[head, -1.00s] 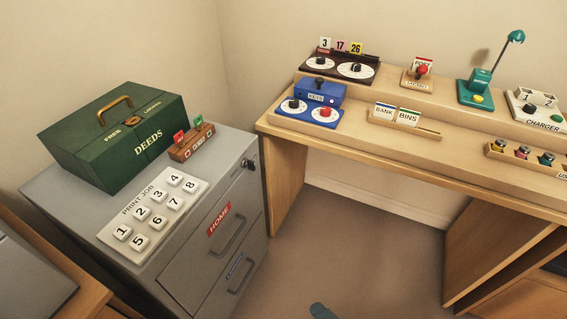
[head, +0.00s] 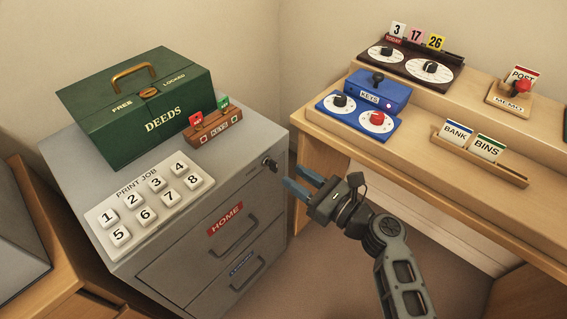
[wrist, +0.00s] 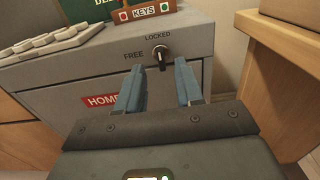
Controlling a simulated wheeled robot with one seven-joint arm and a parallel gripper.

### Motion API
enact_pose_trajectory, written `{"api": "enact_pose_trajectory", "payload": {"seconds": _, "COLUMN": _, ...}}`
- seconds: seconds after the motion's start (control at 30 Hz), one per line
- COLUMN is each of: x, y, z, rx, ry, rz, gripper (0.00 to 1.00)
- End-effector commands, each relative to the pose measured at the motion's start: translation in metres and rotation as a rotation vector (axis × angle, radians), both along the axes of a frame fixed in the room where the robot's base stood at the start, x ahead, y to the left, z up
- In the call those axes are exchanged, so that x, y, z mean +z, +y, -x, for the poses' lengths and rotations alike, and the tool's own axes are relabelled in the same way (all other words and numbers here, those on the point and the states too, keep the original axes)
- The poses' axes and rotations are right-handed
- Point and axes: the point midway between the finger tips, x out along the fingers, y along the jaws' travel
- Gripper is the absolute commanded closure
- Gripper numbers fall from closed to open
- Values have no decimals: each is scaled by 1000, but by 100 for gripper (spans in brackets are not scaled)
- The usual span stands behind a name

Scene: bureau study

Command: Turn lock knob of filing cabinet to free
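The grey filing cabinet (head: 185,235) stands at the left, with drawers labelled HOME and a blue tag. Its lock knob (head: 270,164) is at the top right of the front face. In the wrist view the lock knob (wrist: 160,54) is dark on a light round plate, with LOCKED printed above and FREE to its left; its grip looks close to upright, toward LOCKED. My gripper (head: 297,182) is open, its blue fingers pointing at the knob from the right. In the wrist view my gripper (wrist: 161,80) has the knob just beyond and between its fingertips, apparently not touching.
A green DEEDS box (head: 140,105), a KEYS rack (head: 212,128) and a PRINT JOB keypad (head: 150,205) stand on the cabinet. A wooden desk (head: 400,165) to the right carries a blue KEYS box (head: 378,92) and other devices. Floor is open between cabinet and desk.

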Motion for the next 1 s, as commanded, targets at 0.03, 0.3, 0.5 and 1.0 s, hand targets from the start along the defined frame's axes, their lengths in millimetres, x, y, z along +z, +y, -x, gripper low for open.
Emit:
{"api": "enact_pose_trajectory", "payload": {"seconds": 0.03, "x": 0, "y": 8, "z": -5, "rx": 4, "ry": -2, "rz": 0, "gripper": 64}}
{"api": "enact_pose_trajectory", "payload": {"seconds": 0.3, "x": -1, "y": 38, "z": -29, "rx": 1, "ry": -3, "rz": 2, "gripper": 64}}
{"api": "enact_pose_trajectory", "payload": {"seconds": 0.5, "x": 0, "y": 48, "z": -37, "rx": -1, "ry": -2, "rz": 4, "gripper": 64}}
{"api": "enact_pose_trajectory", "payload": {"seconds": 1.0, "x": 0, "y": 48, "z": -37, "rx": -2, "ry": -2, "rz": 4, "gripper": 87}}
